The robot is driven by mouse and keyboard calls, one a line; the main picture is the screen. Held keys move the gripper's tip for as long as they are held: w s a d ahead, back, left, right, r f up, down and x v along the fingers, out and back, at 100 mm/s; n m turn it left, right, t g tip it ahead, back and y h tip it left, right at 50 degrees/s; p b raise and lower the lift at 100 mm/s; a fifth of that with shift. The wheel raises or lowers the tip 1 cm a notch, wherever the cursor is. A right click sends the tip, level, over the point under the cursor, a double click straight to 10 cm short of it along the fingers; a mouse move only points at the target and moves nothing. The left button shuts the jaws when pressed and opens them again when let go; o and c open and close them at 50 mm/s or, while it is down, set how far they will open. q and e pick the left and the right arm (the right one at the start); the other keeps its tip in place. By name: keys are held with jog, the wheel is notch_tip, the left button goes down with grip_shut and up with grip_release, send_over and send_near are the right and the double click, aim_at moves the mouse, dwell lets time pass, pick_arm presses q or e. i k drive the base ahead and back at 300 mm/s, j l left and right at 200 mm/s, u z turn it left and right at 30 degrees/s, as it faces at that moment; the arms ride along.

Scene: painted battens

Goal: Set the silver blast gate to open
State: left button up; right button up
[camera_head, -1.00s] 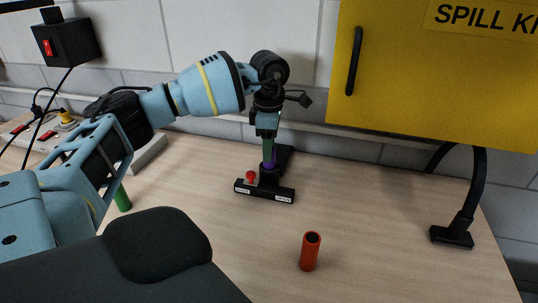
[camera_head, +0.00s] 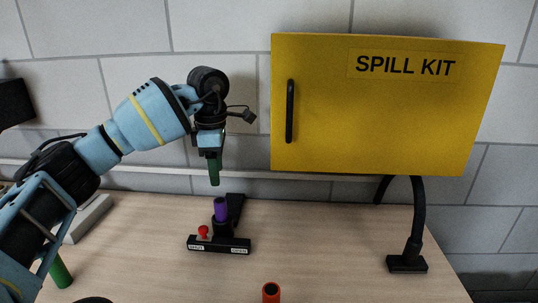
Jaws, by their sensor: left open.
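A black fixture (camera_head: 229,245) stands on the table, with a front bar labelled SHUT at its left end and OPEN at its right. A red knob (camera_head: 203,231) sits over the SHUT end. An upright purple cylinder (camera_head: 221,210) stands in the fixture's middle. No silver surface shows on it, so I cannot tell whether this is the silver blast gate. My left gripper (camera_head: 214,172) points down above the purple cylinder, clear of it. It is open, with what look like green fingers seen edge-on; the gap between them is hidden. My right gripper is out of view.
An orange-red tube (camera_head: 271,293) stands near the bottom edge. A green cylinder (camera_head: 60,272) is at the left by my arm. A yellow SPILL KIT cabinet (camera_head: 385,115) hangs at the right, above a black stand (camera_head: 407,262).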

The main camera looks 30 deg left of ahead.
aim_at(203, 230)
jog(key=k, duration=1)
